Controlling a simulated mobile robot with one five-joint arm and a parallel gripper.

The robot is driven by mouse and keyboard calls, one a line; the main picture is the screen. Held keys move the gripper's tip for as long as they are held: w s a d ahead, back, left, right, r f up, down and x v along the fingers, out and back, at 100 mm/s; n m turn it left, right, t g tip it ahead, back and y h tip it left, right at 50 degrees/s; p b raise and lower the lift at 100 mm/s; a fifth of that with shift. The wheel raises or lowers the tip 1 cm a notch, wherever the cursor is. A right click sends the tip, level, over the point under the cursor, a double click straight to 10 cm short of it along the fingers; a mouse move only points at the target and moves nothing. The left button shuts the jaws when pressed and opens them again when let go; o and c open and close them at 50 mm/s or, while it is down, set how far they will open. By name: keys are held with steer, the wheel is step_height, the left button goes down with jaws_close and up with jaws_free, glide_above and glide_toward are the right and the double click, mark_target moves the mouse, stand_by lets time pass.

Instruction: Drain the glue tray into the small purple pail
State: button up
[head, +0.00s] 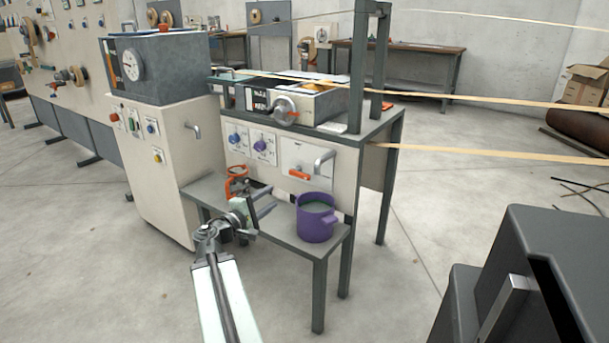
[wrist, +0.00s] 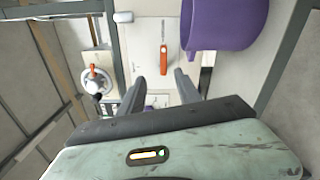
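The small purple pail (head: 316,222) stands upright on the low grey shelf (head: 285,236); its side also shows in the wrist view (wrist: 225,25). In the head view a grey spout (head: 325,157) comes out of the machine front above the pail. An orange lever (head: 299,174) lies about level on a pale plate left of the spout. The lever also shows in the wrist view (wrist: 163,60). A grey tray-like box (head: 318,106) sits on the machine top; its contents are unclear. My gripper (head: 268,203) is open and empty, left of the pail; its fingers (wrist: 158,80) point toward the plate.
An orange-handled item (head: 236,182) is left of my gripper, near the shelf's rear left. Pale strips (head: 470,98) stretch from the machine to the right. A dark grey block (head: 550,270) stands at the front right. Floor between is clear.

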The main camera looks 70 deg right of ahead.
steer(key=c, duration=0.6)
steer(key=shift+n, duration=0.8)
jaws_close()
steer(key=n+y+p, duration=0.4)
steer(key=n+p, duration=0.4)
steer(key=n, duration=0.6)
glide_toward(299, 175)
steer(key=s+a+f, duration=0.2)
steer(key=s+a, duration=0.1)
steer(key=shift+t, duration=0.3)
steer(key=b+x, duration=0.3)
steer(key=x, duration=0.6)
steer(key=shift+a, duration=0.1)
steer(key=shift+s+d+f, duration=0.15)
steer(key=shift+s+d, duration=0.05)
steer(key=shift+d, duration=0.35)
